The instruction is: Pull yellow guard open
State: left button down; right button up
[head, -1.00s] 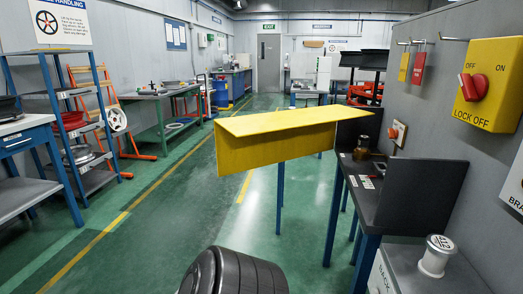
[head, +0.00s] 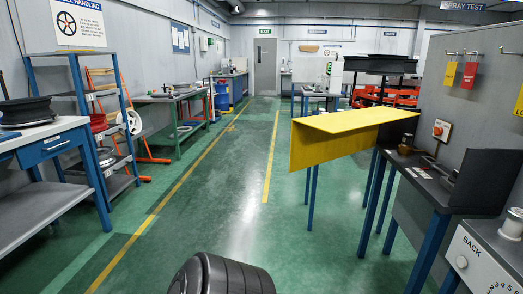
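The yellow guard (head: 345,122) is right of centre in the head view. It is a long bent sheet with a flat top and a front face hanging down on its left side. Its right end meets a dark panel (head: 396,136) at the workstation. Neither of my grippers is in view, and nothing is seen touching the guard.
A red button box (head: 441,130) is on the grey wall at right. A white BACK-labelled unit (head: 485,262) stands at the lower right. Blue-legged shelves and a table (head: 50,150) line the left. The green floor (head: 235,190) between is clear.

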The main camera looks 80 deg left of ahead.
aim_at(317, 139)
jog(key=k, duration=0.3)
jog(key=u, duration=1.05)
jog(key=i, duration=0.4)
